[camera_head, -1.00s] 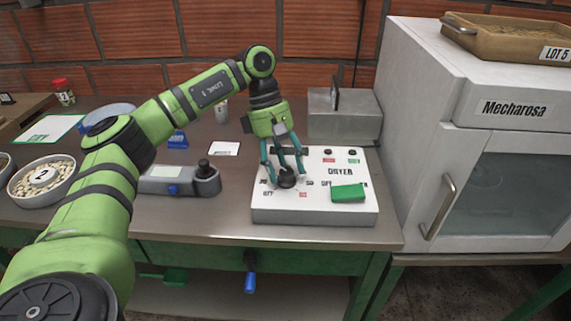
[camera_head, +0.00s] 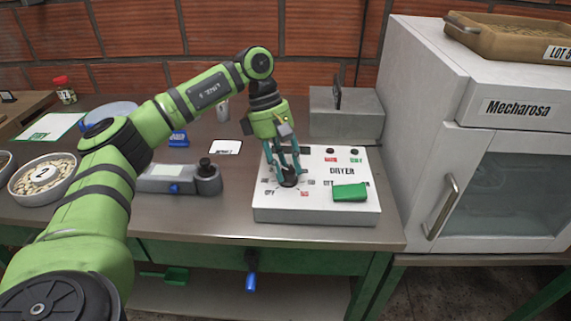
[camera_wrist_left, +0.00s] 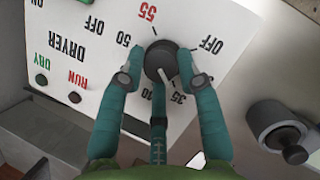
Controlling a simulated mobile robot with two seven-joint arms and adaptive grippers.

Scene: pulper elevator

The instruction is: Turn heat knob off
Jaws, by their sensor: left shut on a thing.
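The black heat knob (camera_head: 288,182) sits on the front left of the white dryer control box (camera_head: 312,214). In the left wrist view the round knob (camera_wrist_left: 160,62) is ringed by numbers and an OFF label (camera_wrist_left: 210,45). Its white pointer line aims roughly at the 35 mark (camera_wrist_left: 178,97), away from OFF. My left gripper (camera_head: 287,177) reaches down from above and is shut on the knob. Its teal fingers (camera_wrist_left: 162,78) stand on both sides of the knob, with a third finger below it in that view. My right gripper is out of view.
A green block-like switch (camera_head: 350,192) sits right of the knob. A grey meter (camera_head: 178,180) and a bowl of beans (camera_head: 43,176) are to the left.

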